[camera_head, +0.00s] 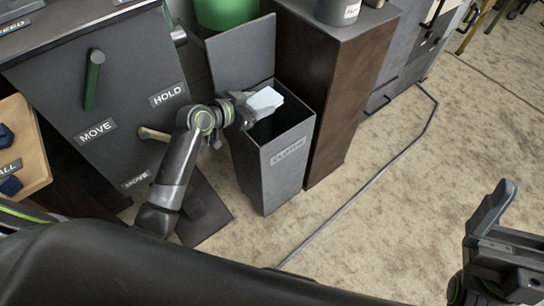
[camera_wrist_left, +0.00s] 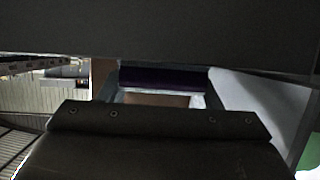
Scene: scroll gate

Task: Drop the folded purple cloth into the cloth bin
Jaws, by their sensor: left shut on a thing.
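My left gripper (camera_head: 262,104) is over the open mouth of a tall dark grey bin (camera_head: 270,165), which carries a small label that I cannot read clearly. It is shut on the folded purple cloth (camera_wrist_left: 160,77), seen as a dark purple strip in the left wrist view. In the head view the cloth is hidden, with only a pale piece showing at the fingertips. The bin's lid (camera_head: 242,52) stands upright at its back. My right gripper (camera_head: 500,240) is at the right edge, far from the bin; its opening is unclear.
A dark brown cabinet (camera_head: 345,85) stands right beside the bin. A dark panel (camera_head: 105,85) with MOVE and HOLD labels and handles is on the left. A green container (camera_head: 226,12) is behind the lid. The carpet (camera_head: 400,200) on the right is mostly clear.

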